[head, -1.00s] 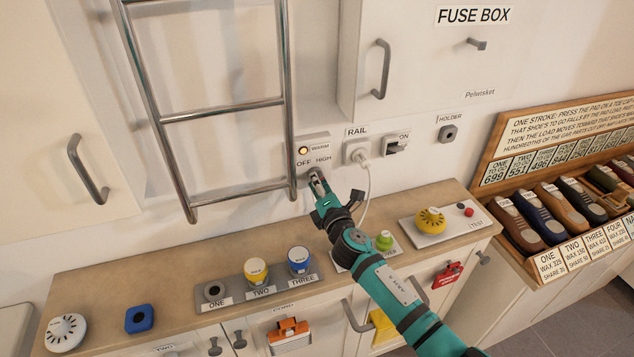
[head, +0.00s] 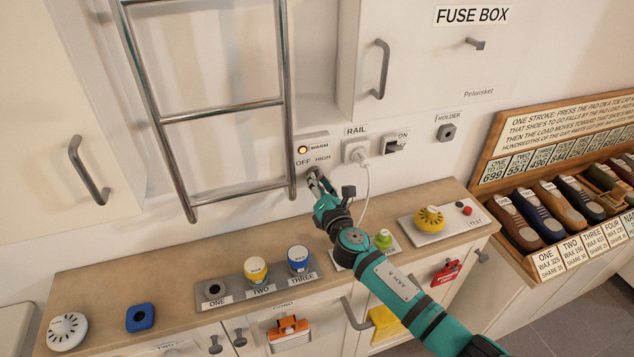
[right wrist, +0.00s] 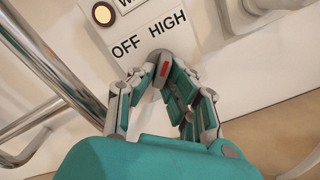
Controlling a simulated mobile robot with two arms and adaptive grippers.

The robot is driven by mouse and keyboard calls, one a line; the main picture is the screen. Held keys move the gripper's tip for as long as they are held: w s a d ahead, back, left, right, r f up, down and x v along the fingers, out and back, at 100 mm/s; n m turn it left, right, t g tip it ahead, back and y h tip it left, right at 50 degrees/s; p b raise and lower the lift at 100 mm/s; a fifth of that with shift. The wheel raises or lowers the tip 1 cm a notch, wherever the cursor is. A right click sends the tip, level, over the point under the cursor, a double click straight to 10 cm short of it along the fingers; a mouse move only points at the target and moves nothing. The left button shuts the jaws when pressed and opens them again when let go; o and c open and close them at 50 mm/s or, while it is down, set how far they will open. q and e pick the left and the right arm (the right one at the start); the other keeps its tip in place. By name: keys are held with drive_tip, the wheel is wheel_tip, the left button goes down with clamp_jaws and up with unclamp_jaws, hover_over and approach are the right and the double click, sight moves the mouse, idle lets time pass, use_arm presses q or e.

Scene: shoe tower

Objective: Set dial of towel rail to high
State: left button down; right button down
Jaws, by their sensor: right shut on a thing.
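The towel rail (head: 205,113) is a chrome ladder on the wall. Its control panel beside it reads OFF and HIGH, with a WARM label and a lit lamp (head: 303,150) above. The dial (right wrist: 162,62) is a grey knob with a red mark below the words in the right wrist view; the mark points up, slightly right, nearer HIGH. My right gripper (right wrist: 160,85) is shut on the dial, a finger on each side. In the head view the right gripper (head: 318,185) largely covers the dial. My left gripper is not in view.
A white plug (head: 360,155) with a hanging cord sits in the RAIL socket, right of my right gripper. An ON switch (head: 395,144) is beside it. The counter (head: 190,262) below holds several knobs and pucks. A cabinet handle (head: 381,70) juts out above.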

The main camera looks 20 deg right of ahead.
drive_tip(key=shift+f, duration=0.15)
drive_tip(key=c, duration=1.4)
unclamp_jaws()
drive_tip(key=shift+o, duration=0.2)
drive_tip(key=s, duration=1.2)
drive_tip(key=shift+d, duration=0.25)
